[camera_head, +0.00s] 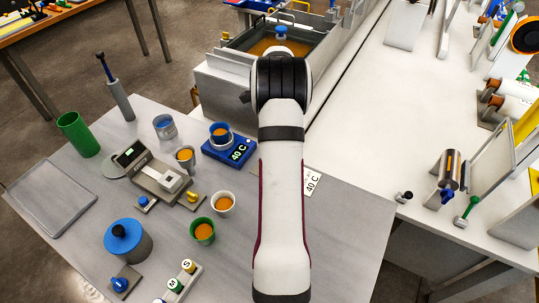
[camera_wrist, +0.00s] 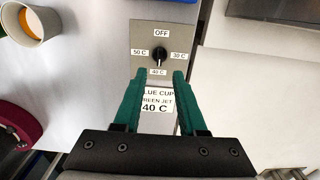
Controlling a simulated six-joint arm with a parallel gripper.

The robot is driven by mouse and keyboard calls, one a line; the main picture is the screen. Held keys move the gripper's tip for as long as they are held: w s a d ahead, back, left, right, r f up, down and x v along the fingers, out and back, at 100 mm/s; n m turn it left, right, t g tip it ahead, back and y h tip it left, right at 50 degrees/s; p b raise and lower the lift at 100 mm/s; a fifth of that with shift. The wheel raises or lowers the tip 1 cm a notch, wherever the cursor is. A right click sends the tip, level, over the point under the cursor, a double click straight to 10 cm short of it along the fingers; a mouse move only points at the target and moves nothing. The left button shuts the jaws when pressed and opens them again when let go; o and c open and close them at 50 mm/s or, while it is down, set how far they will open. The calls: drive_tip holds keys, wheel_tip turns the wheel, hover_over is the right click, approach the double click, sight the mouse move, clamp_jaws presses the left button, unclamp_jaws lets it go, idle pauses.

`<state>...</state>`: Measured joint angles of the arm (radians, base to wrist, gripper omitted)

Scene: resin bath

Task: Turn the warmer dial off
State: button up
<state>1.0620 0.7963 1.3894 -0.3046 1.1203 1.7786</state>
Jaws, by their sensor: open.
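The warmer dial is a small black knob (camera_wrist: 158,56) on a grey square plate (camera_wrist: 140,34) in the wrist view. The plate reads OFF at the top, 50 C at left, 30 C at right and 40 C at the bottom. I cannot tell for sure where the knob points. My gripper (camera_wrist: 159,73) is open, its two green fingers spread on either side of the 40 C label, tips just below the knob in the picture. In the head view my arm hides the dial and the gripper.
A cup of orange liquid (camera_wrist: 32,16) stands at upper left. In the head view, a blue block marked 40 C (camera_head: 240,152) holds a blue cup (camera_head: 220,130), left of my arm.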

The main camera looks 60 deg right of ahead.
wheel_tip(320, 180, down, 7)
drive_tip(key=shift+f, duration=0.15)
clamp_jaws()
idle(0.4)
